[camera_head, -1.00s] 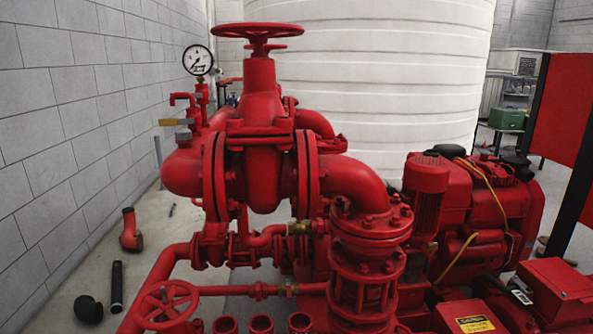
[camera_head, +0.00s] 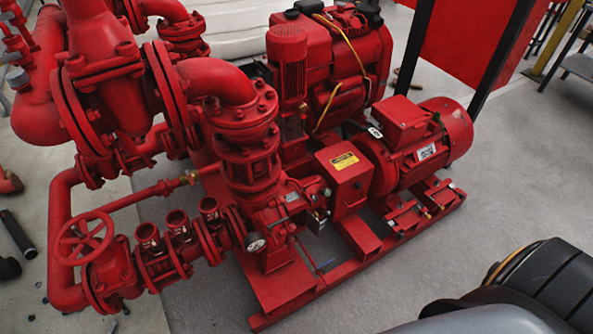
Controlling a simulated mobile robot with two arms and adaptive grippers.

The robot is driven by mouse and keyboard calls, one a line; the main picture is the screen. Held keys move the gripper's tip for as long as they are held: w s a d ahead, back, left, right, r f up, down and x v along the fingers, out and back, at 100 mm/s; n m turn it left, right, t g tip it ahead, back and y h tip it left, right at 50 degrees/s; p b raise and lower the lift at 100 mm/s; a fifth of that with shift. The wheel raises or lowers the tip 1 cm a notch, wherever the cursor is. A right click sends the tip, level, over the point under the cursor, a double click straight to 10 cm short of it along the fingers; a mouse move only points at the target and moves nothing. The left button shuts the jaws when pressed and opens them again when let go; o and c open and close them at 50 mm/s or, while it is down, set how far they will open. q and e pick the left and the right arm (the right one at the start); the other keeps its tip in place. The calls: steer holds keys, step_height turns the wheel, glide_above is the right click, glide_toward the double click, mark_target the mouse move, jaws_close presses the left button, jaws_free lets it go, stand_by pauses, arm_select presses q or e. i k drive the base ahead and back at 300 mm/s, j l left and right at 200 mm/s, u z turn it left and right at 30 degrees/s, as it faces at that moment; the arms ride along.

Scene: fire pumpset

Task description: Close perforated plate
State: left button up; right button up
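A red pumpset fills the left and middle of the head view. Between the pump and the red motor (camera_head: 430,142) sits a red box-shaped cover (camera_head: 346,182) with a yellow label. I see no holes in it at this size, and I cannot single out a perforated plate. A large flat red panel (camera_head: 470,38) stands between black posts at the back right; no perforations show on it. Neither of my grippers is in view. A dark rounded part at the lower right looks like mine.
A red handwheel (camera_head: 84,238) and several short open pipe stubs stand at the front left. The red base frame (camera_head: 275,288) rests on grey floor (camera_head: 400,265), clear at the front right. Loose black pipe (camera_head: 18,234) lies at the far left.

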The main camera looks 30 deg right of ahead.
mark_target(313, 224)
steer(key=l+u, duration=0.6)
steer(key=u, duration=0.15)
steer(key=l, duration=0.4)
steer(key=k+l+u, duration=0.15)
steer(key=l, duration=0.3)
steer(key=k+l, duration=0.1)
steer(key=l, duration=0.3)
steer(key=l+u, duration=0.1)
steer(key=l, duration=0.3)
steer(key=k+l, duration=0.2)
steer(key=l, duration=0.2)
steer(key=k+l+u, duration=0.15)
steer(key=l, duration=0.25)
steer(key=i, duration=0.05)
